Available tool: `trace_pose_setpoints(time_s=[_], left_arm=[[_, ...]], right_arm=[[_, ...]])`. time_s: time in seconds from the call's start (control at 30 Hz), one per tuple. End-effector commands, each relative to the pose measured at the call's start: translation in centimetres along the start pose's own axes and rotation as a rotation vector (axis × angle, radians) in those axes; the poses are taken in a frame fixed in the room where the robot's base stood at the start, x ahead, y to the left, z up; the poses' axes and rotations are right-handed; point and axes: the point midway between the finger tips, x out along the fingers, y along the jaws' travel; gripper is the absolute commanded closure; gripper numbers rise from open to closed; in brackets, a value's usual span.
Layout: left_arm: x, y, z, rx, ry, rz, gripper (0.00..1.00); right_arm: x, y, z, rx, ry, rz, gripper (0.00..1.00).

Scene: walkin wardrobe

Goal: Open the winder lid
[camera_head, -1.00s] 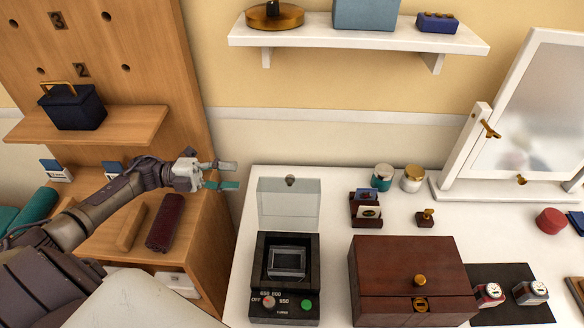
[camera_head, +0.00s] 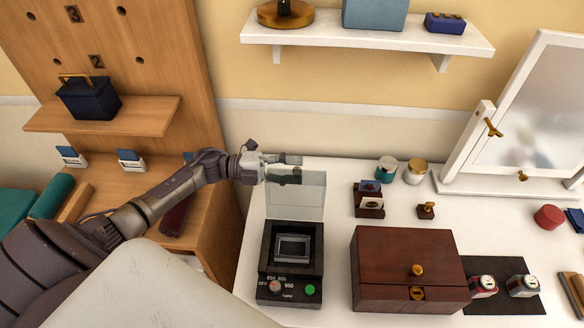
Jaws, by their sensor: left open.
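The watch winder (camera_head: 291,270) stands on the white tabletop, a black box with a dial, a green button and a grey cushion frame inside. Its clear lid (camera_head: 296,204) stands upright at the back, raised above the open box. My left gripper (camera_head: 297,168) is open, with its fingers at the top edge of the lid; one finger shows partly behind or against the clear panel. I cannot tell whether it touches. The lid's knob is hidden by the gripper. My right gripper is not in view.
A dark wooden box (camera_head: 411,262) with a gold knob stands right of the winder. Two watches lie on a black mat (camera_head: 513,272) beyond it. A card holder (camera_head: 369,200), two jars and a mirror (camera_head: 527,110) stand behind. A white shelf (camera_head: 365,38) hangs above.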

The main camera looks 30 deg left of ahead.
Motion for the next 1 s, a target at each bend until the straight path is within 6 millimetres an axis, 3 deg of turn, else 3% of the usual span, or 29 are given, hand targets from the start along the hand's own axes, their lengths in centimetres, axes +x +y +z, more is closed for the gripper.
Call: trace_pose_setpoints(time_s=[0.17,0.43,0.77,1.0], left_arm=[[0.0,0.0,0.0,0.000,0.000,0.000,0.56],[-0.1,0.1,0.0,0.000,0.000,0.001,1.00],[-0.1,0.0,-0.2,0.013,0.000,0.002,1.00],[-0.1,-0.8,-1.8,0.166,0.001,0.002,1.00]], right_arm=[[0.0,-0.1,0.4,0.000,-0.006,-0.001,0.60],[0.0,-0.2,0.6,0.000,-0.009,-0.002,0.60],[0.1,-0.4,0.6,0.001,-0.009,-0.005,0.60],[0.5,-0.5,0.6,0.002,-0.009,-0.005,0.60]])
